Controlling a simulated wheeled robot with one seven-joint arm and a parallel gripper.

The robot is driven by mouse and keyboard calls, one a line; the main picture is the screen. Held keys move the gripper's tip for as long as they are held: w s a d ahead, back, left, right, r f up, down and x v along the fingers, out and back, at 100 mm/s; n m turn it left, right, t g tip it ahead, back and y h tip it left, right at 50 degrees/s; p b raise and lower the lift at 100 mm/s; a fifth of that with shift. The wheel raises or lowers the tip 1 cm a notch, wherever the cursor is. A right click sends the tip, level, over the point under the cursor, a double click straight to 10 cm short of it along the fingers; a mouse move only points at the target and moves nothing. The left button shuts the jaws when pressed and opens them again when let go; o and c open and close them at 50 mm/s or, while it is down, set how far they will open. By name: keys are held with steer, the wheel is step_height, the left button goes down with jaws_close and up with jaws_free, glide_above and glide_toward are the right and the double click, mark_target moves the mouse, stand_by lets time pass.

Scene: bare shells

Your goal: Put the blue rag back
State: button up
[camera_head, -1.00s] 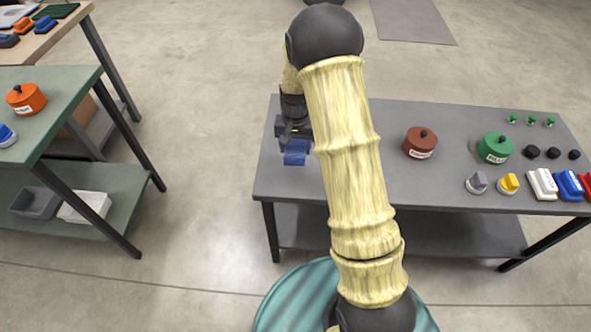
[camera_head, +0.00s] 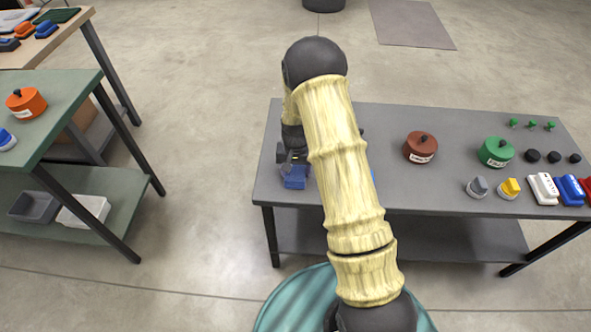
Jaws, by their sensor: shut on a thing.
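My gripper (camera_head: 294,167) is over the left end of the grey table (camera_head: 390,140). It is shut on the blue rag (camera_head: 296,183), a small blue piece showing below the fingers. I cannot tell whether the rag touches the tabletop. My arm hides part of the table to the right of the gripper. A sliver of something blue (camera_head: 373,175) shows at the arm's right edge; most of it is hidden.
A brown lidded pot (camera_head: 420,147) and a green one (camera_head: 496,152) stand on the grey table. Grey and yellow knobs, several small pieces and a white block (camera_head: 543,188) fill its right end. A green table (camera_head: 60,112) with an orange pot (camera_head: 26,102) is at left.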

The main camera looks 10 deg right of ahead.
mark_target(296, 171)
steer(key=shift+f, duration=0.1)
steer(key=o, duration=0.9)
steer(key=shift+o, duration=0.2)
step_height(296, 171, up, 12)
steer(key=shift+r, duration=0.25)
